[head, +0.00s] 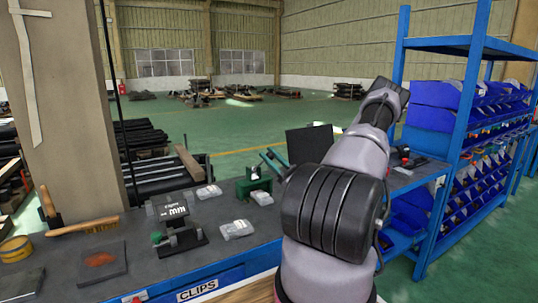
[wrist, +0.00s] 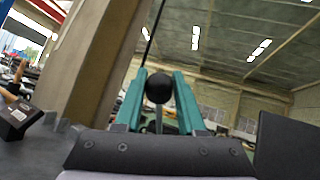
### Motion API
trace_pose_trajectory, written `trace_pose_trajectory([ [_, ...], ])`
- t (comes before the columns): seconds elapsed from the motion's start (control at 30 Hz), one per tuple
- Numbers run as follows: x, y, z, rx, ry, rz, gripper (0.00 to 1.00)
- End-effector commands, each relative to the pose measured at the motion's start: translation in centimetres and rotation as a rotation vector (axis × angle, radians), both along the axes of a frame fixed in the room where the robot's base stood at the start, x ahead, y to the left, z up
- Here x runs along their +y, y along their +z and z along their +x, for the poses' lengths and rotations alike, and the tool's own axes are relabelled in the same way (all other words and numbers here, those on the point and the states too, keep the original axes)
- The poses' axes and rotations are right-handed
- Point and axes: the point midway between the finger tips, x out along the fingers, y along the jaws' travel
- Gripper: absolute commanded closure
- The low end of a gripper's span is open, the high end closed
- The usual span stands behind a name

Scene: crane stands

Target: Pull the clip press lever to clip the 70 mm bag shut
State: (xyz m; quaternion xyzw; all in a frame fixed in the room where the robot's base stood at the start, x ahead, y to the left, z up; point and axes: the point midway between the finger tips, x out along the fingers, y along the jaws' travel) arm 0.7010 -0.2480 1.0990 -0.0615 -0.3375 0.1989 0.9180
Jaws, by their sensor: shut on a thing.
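The green clip press (head: 253,184) stands on the dark bench in the head view. Its lever ends in a round black knob (wrist: 159,88), seen in the wrist view between the two teal fingers of my gripper (wrist: 160,76). My gripper (head: 270,158) is shut on the lever at this knob, above and just right of the press body in the head view. Clear bags lie around the press: one behind left (head: 209,191), one at its foot (head: 262,197) and one in front (head: 237,229). I cannot tell which is 70 mm. The press jaw is not clear.
A black gauge with a "mm" display (head: 173,212) stands left of the press. A dark panel (head: 310,145) stands behind my arm. A brush (head: 82,226) and stained plate (head: 102,262) lie at left. A blue shelf (head: 465,130) with bins stands at right.

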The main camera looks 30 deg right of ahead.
Motion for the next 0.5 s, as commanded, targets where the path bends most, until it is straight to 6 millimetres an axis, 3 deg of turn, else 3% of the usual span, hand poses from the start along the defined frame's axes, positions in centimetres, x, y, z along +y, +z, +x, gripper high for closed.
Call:
trace_pose_trajectory([
  [0.33,-0.01,-0.18,-0.03,0.004,-0.001,0.001,1.00],
  [0.37,-0.01,-0.18,-0.03,0.004,-0.001,0.001,0.50],
  [0.4,-0.01,-0.17,-0.03,0.004,-0.001,0.001,0.35],
  [0.5,0.00,-0.13,-0.02,0.004,0.000,0.001,0.31],
])
